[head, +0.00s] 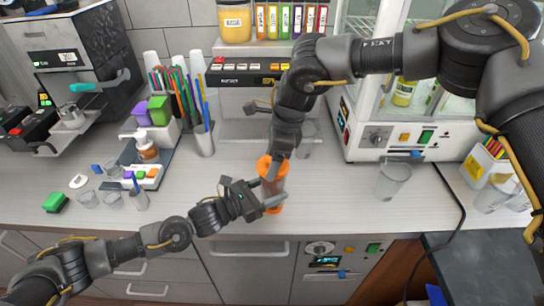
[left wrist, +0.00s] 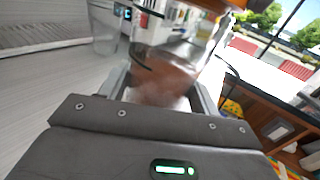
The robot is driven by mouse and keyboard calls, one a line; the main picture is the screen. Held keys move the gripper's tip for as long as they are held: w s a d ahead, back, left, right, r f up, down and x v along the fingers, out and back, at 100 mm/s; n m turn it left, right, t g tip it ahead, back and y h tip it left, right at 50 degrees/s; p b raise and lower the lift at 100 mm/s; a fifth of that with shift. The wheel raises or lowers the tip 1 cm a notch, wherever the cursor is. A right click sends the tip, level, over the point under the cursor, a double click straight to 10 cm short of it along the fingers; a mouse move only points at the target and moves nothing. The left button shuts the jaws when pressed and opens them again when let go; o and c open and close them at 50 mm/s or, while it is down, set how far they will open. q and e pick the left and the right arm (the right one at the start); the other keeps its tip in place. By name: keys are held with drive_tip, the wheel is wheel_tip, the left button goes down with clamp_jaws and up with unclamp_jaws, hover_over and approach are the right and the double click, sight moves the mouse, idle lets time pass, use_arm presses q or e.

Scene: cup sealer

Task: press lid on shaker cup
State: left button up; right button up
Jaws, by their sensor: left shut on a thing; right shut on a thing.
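The shaker cup (head: 275,188) stands near the counter's front edge in the head view, see-through with orange at its top and foot. In the left wrist view the clear cup (left wrist: 172,62) has brown content, and a bit of orange shows at the top edge. My left gripper (head: 268,201) is shut on the cup's lower body from the left. The orange lid (head: 264,163) is at the cup's top, where my right gripper (head: 272,167) comes down from above and is shut on it. My right gripper partly hides the lid, so I cannot tell whether it is fully seated.
A clear cup (head: 393,179) stands to the right, by the white sealing machine (head: 400,140). A holder cup (head: 204,142) with straws and a tray (head: 150,178) are at the left.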

drive_tip(key=shift+f, duration=0.2)
drive_tip(key=o, duration=1)
drive_tip(key=shift+o, duration=0.2)
drive_tip(key=v, duration=1.1)
drive_tip(key=shift+r, duration=0.4)
drive_tip(key=shift+d, duration=0.1)
use_arm(q)
drive_tip(key=o, duration=1.5)
